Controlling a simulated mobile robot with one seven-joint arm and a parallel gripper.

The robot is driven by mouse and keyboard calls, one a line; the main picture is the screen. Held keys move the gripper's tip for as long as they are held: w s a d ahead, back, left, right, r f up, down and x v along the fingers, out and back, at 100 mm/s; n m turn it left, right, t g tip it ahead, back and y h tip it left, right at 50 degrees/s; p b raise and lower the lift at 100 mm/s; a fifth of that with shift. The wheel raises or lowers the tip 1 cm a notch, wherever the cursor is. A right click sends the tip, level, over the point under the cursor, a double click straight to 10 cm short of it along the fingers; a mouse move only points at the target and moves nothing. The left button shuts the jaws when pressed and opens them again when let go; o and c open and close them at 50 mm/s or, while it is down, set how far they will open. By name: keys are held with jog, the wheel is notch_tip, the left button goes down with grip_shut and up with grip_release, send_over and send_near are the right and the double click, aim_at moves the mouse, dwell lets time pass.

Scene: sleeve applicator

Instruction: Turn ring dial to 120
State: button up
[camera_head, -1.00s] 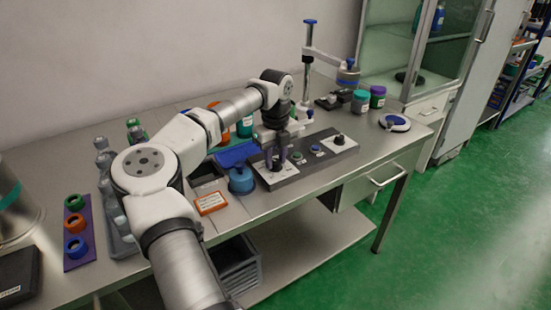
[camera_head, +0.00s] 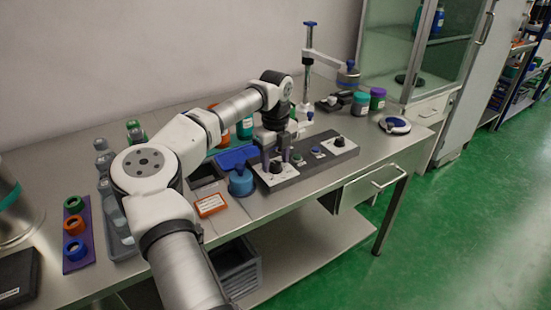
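A grey control panel (camera_head: 300,172) lies on the bench with two black dials on white plates. The left dial (camera_head: 277,167) is just in front of and below my gripper (camera_head: 276,159). The right dial (camera_head: 339,142) stands clear at the panel's far right end. My gripper points down, its two purplish fingers apart with a gap between them. They are close to the left dial, and I cannot tell whether they touch it. The dial markings are too small to read, and I cannot tell which dial is the ring dial.
A green button (camera_head: 298,157) and a blue button (camera_head: 316,149) sit between the dials. A blue round container (camera_head: 241,183) and an orange-labelled box (camera_head: 210,205) stand left of the panel. A post stand (camera_head: 307,70) rises behind it. The bench right of the panel is partly clear.

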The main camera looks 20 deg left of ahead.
aim_at(275, 163)
notch_tip(275, 163, up, 14)
jog(key=b, duration=0.1)
dwell(0.5)
jog(key=shift+f, duration=0.1)
